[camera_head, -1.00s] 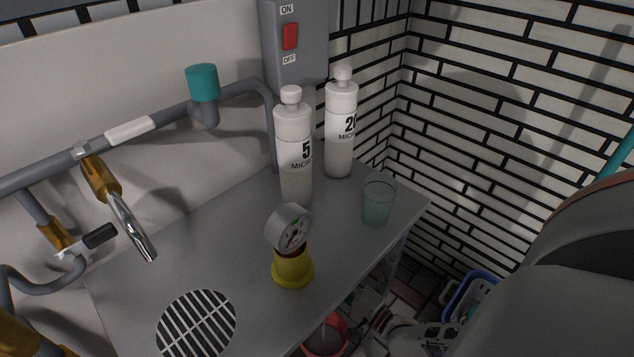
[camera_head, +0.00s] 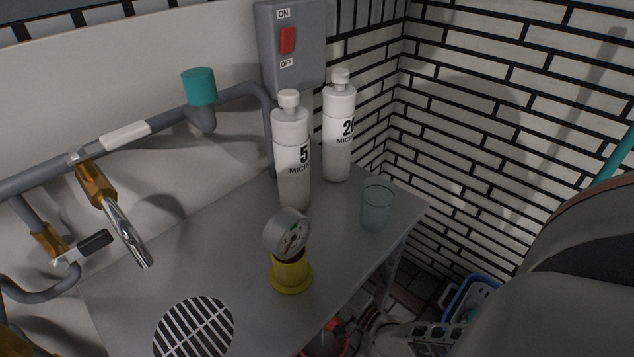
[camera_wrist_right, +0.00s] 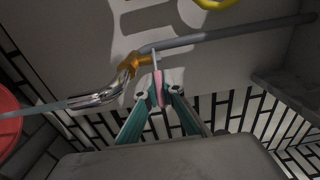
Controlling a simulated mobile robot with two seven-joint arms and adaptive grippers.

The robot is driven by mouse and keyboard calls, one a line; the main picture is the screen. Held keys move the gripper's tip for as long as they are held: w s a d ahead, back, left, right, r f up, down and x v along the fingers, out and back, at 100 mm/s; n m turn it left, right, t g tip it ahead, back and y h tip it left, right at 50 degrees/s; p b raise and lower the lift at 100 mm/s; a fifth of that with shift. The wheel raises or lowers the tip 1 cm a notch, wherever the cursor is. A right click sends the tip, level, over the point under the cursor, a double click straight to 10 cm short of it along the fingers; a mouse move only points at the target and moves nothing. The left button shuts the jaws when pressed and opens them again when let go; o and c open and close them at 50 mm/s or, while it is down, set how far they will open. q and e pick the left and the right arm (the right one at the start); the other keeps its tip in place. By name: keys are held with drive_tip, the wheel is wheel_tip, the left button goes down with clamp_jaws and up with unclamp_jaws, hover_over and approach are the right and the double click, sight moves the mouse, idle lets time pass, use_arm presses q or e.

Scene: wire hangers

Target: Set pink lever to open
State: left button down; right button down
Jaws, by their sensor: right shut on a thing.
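The pink lever (camera_wrist_right: 160,86) shows in the right wrist view, with its thin metal stem running up to a brass valve (camera_wrist_right: 136,63) on a grey pipe. My right gripper (camera_wrist_right: 160,94) has its teal fingers on both sides of the pink handle and is shut on it. The handle points down toward my wrist, roughly across the pipe. The pink lever cannot be made out in the head view. My left gripper is not in view.
The grey counter (camera_head: 190,255) holds two white bottles (camera_head: 292,160), a yellow-based gauge (camera_head: 290,245) and a clear cup (camera_head: 376,210). Another valve with a dark-handled lever (camera_head: 92,245) is on the wall at left. A blue basket (camera_head: 468,295) sits below the counter.

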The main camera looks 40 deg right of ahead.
drive_tip(key=shift+a+r+m+h, duration=0.2)
drive_tip(key=shift+m+h, duration=0.1)
drive_tip(key=shift+h, duration=0.2)
drive_tip(key=shift+m+h+p, duration=0.3)
drive_tip(key=shift+p, duration=0.1)
drive_tip(key=shift+s+a+m+h, duration=0.2)
drive_tip(key=shift+m+h, duration=0.3)
drive_tip(key=shift+h, duration=0.5)
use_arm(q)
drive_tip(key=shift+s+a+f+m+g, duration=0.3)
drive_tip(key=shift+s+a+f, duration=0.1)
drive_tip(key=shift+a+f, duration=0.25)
use_arm(e)
drive_tip(key=shift+s+f+m+h, duration=0.15)
drive_tip(key=shift+m+h, duration=0.15)
drive_tip(key=shift+h, duration=0.1)
drive_tip(key=c, duration=2.2)
unclamp_jaws()
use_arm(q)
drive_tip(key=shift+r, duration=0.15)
use_arm(e)
drive_tip(key=shift+o, duration=0.2)
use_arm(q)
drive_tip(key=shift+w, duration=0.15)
use_arm(e)
drive_tip(key=shift+s+f, duration=0.1)
